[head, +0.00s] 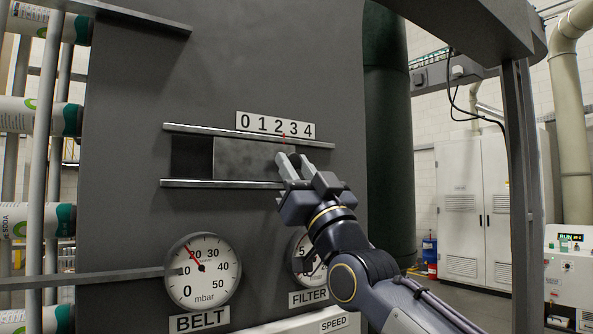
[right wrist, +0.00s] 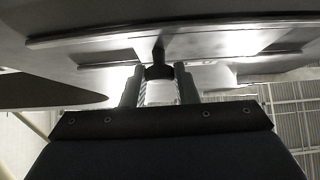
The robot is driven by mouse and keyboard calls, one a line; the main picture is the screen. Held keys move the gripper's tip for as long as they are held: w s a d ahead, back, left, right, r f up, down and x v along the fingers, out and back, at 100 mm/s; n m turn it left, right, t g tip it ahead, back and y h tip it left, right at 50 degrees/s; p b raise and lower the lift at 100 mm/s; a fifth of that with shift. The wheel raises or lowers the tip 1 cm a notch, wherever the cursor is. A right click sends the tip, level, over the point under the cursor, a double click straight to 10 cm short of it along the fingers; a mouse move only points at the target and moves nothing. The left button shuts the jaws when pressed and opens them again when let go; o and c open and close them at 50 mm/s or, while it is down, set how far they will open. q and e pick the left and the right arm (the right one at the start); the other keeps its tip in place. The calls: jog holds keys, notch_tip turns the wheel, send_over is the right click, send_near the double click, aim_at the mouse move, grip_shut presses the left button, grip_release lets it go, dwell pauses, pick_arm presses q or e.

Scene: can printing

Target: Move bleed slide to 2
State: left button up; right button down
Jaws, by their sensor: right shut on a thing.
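The bleed slide (head: 245,159) is a grey plate between two horizontal rails on the dark machine panel. A scale plate (head: 276,124) reading 0 to 4 sits above it. The slide's thin red pointer (head: 285,139) stands between 2 and 3. My right gripper (head: 294,162) is at the slide's right part, shut on its dark knob. The right wrist view shows the black knob (right wrist: 159,62) between my two fingers (right wrist: 158,85). My gripper hides part of the slide's right end in the head view. My left gripper is not in view.
Below the slide are the BELT gauge (head: 202,272) and the FILTER gauge (head: 304,255), the latter partly behind my right arm. Can tubes (head: 38,115) and posts stand at the left. White cabinets (head: 474,210) stand back right.

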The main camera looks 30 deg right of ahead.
jog(key=shift+a+y, duration=0.3)
jog(key=shift+a, duration=0.15)
jog(key=c, duration=1.3)
grip_release()
jog(key=shift+d, duration=0.2)
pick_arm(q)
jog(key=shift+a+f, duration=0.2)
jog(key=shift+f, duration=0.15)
pick_arm(e)
jog(key=shift+o, duration=0.8)
jog(key=shift+a, duration=0.1)
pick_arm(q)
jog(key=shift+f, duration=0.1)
pick_arm(e)
jog(key=shift+s, duration=0.1)
pick_arm(q)
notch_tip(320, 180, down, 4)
jog(key=b, duration=0.4)
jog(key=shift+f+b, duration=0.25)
jog(key=shift+b, duration=0.1)
pick_arm(e)
jog(key=v, duration=0.7)
jog(key=shift+s+f, duration=0.25)
